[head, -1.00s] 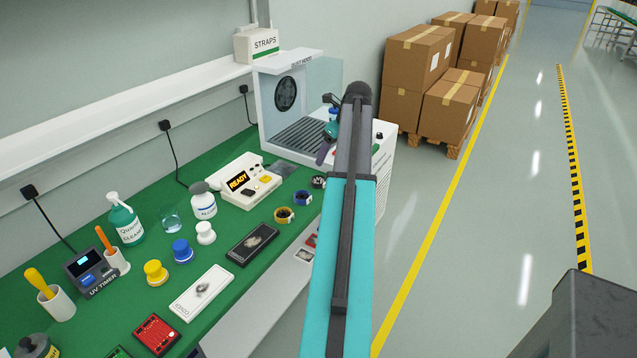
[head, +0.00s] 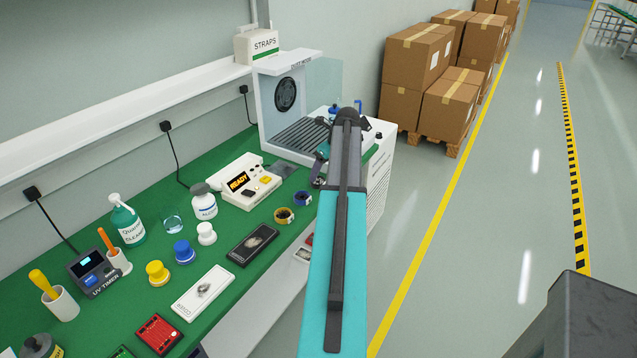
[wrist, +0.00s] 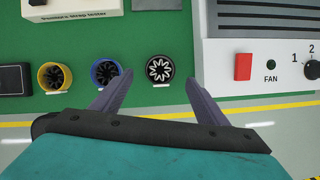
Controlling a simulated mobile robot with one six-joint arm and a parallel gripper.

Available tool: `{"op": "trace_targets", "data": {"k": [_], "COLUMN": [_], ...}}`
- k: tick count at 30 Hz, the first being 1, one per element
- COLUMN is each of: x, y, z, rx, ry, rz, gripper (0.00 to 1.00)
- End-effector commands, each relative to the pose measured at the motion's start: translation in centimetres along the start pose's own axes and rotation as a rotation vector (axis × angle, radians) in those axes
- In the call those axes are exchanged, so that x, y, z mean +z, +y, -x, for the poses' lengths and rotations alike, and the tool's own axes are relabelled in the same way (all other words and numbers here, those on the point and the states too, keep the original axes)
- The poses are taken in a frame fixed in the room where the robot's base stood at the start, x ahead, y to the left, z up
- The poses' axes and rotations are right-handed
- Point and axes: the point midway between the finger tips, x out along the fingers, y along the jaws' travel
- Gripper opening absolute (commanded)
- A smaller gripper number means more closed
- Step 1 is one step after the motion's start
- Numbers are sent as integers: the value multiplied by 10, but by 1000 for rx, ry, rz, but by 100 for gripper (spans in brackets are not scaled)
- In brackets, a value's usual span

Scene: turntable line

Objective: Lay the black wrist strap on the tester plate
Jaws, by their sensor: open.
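The black wrist strap (wrist: 160,69) stands as a ring on the green bench in the wrist view, the rightmost of three straps. My gripper (wrist: 151,88) is open and empty; its fingers spread either side of the black strap's line, with the strap just beyond the tips. The tester (head: 248,182) reads READY. Its grey plate (head: 284,168) lies at its right side and shows at the top edge of the wrist view (wrist: 157,4).
A blue strap (wrist: 105,72) and a yellow strap (wrist: 54,77) stand left of the black one. The white dust hood (head: 277,128) borders the right, its panel with a red button (wrist: 243,67) close to my right finger.

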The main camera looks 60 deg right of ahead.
Motion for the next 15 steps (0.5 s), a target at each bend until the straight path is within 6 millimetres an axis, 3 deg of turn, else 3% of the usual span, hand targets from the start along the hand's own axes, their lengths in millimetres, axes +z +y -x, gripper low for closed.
{"op": "trace_targets", "data": {"k": [15], "x": [0], "y": [-1], "z": [-8], "rx": [1], "ry": [1], "rz": [-1], "gripper": [68]}}
